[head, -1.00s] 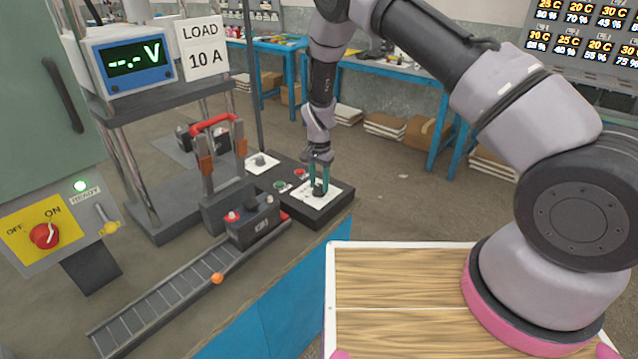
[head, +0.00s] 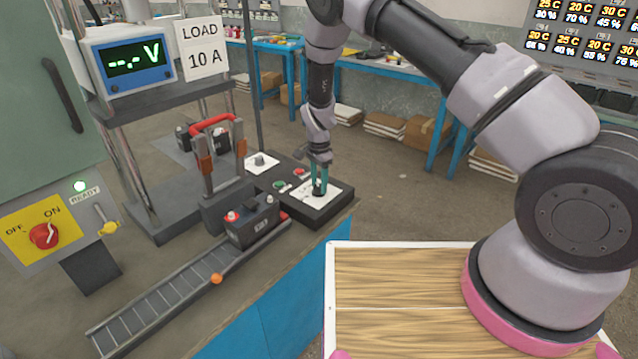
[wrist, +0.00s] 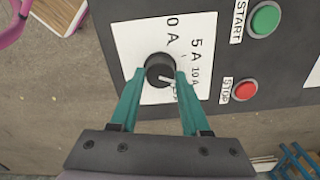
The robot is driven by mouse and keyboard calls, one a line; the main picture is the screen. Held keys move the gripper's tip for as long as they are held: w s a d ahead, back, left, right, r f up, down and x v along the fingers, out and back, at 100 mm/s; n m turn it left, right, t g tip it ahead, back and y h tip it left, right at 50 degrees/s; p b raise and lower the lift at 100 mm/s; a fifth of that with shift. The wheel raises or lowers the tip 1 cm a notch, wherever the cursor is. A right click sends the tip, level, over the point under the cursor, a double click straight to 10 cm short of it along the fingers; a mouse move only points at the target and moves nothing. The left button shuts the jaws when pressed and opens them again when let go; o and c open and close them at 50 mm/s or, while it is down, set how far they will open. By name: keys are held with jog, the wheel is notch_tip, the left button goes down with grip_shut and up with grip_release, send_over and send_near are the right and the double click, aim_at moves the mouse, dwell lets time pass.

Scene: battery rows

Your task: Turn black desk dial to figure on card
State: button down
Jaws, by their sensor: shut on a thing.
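The card (head: 203,48) at the upper left reads "LOAD 10 A". The black dial (wrist: 160,68) sits on a white scale plate (wrist: 128,35) on a dark control box (head: 339,207). My gripper (wrist: 160,74) has its teal fingers on either side of the dial, shut on it. In the head view my gripper (head: 319,188) points straight down and mostly hides the dial. The scale shows 0 A, 5 A and 10 A in the wrist view; a further mark is partly hidden by the right finger. The dial's white pointer faces lower right, towards that finger.
Beside the dial are a green START button (wrist: 264,19) and a red STOP button (wrist: 246,89). A second knob (head: 260,159) stands behind. A battery (head: 252,222) sits on the roller track (head: 170,293). The meter (head: 135,59) reads "--.- V".

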aim_at(319, 186)
jog(key=shift+c, duration=1.9)
grip_release()
notch_tip(319, 186, up, 11)
jog(key=shift+f, duration=0.1)
